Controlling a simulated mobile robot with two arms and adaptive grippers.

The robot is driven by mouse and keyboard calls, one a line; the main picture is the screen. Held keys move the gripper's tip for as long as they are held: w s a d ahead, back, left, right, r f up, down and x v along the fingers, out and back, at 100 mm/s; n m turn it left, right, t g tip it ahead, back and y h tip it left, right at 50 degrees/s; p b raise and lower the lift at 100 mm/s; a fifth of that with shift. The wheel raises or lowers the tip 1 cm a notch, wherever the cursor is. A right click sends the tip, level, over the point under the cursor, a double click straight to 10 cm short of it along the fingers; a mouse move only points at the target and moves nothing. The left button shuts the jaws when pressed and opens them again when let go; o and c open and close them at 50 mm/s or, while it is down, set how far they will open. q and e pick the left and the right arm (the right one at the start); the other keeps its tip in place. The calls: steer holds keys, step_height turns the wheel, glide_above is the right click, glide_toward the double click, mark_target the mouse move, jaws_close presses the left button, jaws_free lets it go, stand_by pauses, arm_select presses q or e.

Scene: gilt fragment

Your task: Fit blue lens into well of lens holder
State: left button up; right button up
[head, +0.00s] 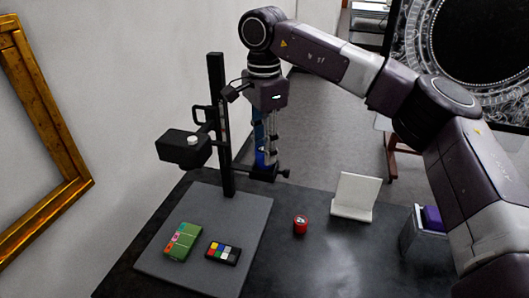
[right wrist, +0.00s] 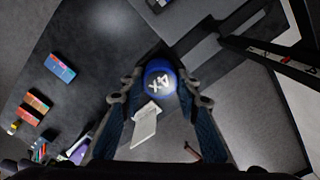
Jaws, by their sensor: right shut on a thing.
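The blue lens (head: 261,159) is between the fingers of my right gripper (head: 266,152) in the head view, beside the dark stand's post. In the right wrist view the blue lens (right wrist: 160,79) shows a white "4x" mark, and my right gripper (right wrist: 160,92) is shut on it. A dark bracket with side knobs (head: 265,173), apparently the lens holder, sticks out from the post just below the lens. Its well is hidden, and I cannot tell whether the lens touches it. My left gripper is not in view.
The stand's post (head: 216,120) rises close left of my gripper, carrying a black box (head: 184,148). A green box (head: 182,242) and a colour card (head: 223,252) lie on the base board. A red round piece (head: 300,224) and a white stand (head: 354,197) are on the table.

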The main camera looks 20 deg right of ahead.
step_height(320, 180, down, 2)
steer(key=shift+f, duration=0.1)
steer(key=shift+f, duration=0.65)
steer(key=o, duration=1.2)
steer(key=shift+c, duration=0.2)
steer(key=shift+r, duration=0.1)
